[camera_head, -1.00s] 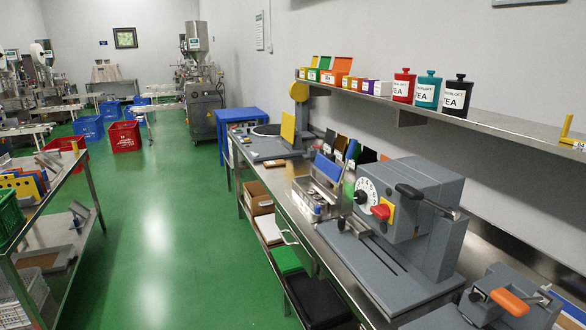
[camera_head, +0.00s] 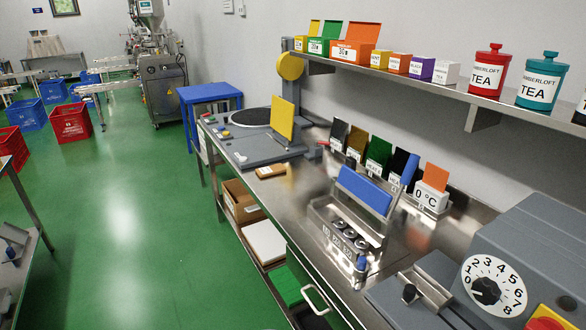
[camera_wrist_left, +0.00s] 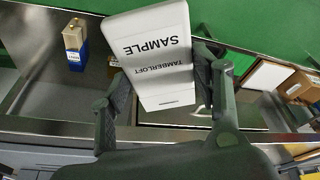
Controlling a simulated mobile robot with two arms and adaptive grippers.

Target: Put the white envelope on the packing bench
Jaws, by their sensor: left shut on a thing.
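The white envelope (camera_wrist_left: 150,28), printed TAMBERLOFT SAMPLE, is between the fingers of my left gripper (camera_wrist_left: 164,80) in the left wrist view. The gripper is shut on it, with one finger on each side. The long steel bench (camera_head: 290,186), which I take for the packing bench, runs along the wall in the head view. Steel surface also shows behind the envelope in the wrist view; the height between them is hard to tell. Neither gripper shows in the head view.
A scale-like machine (camera_head: 250,145), a holder with a blue panel (camera_head: 365,190), a row of coloured cards and a dial machine (camera_head: 540,240) occupy the bench. A shelf (camera_head: 440,92) with boxes and jars hangs above. Bare steel lies left of the holder.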

